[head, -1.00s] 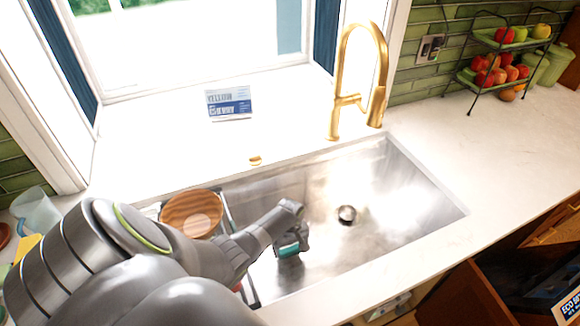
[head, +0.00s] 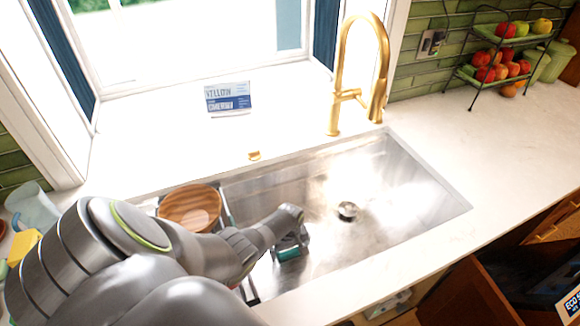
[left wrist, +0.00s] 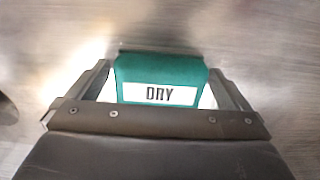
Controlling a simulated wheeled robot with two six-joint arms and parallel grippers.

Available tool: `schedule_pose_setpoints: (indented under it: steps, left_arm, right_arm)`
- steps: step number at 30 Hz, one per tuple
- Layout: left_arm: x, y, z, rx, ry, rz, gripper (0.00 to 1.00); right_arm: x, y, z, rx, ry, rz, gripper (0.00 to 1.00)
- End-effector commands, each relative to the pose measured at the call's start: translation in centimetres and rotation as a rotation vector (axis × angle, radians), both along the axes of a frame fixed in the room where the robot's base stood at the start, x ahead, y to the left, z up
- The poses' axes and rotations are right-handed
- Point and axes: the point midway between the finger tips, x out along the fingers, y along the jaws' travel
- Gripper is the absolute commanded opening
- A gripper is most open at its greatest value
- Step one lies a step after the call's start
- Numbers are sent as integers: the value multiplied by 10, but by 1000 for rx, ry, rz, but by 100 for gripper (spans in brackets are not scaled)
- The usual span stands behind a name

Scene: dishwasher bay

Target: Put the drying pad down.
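The drying pad (left wrist: 160,72) is teal with a white label reading DRY. In the left wrist view it sits between the fingers of my left gripper (left wrist: 160,68), whose tips meet its two side edges. In the head view the pad (head: 288,253) shows as a small teal patch under the left gripper (head: 291,243), inside the left part of the steel sink (head: 385,195). The pad is low over the sink floor; I cannot tell whether it touches it. My right gripper is not in view.
A round brown wooden bowl (head: 190,207) sits at the sink's left end, close to my left arm. A gold faucet (head: 337,85) stands behind the sink, and a drain (head: 347,210) lies right of the gripper. The sink's right half is clear. A fruit rack (head: 500,70) stands far right.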

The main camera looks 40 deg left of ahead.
Motion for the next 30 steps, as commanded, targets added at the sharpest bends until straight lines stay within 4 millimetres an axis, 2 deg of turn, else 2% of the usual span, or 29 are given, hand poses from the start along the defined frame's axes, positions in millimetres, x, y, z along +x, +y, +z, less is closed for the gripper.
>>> schedule_pose_setpoints:
  steps: [6, 11, 22, 30]
  left_arm:
    - [0, 0, 1, 0, 0, 0, 100]
    - [0, 0, 11, 0, -1, -1, 100]
    - [0, 1, 66, 1, -3, -1, 100]
    - [0, 1, 102, 1, -2, 0, 100]
  right_arm:
    - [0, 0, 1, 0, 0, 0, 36]
    - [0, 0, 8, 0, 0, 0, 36]
    - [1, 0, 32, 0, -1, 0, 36]
    - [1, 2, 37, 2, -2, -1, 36]
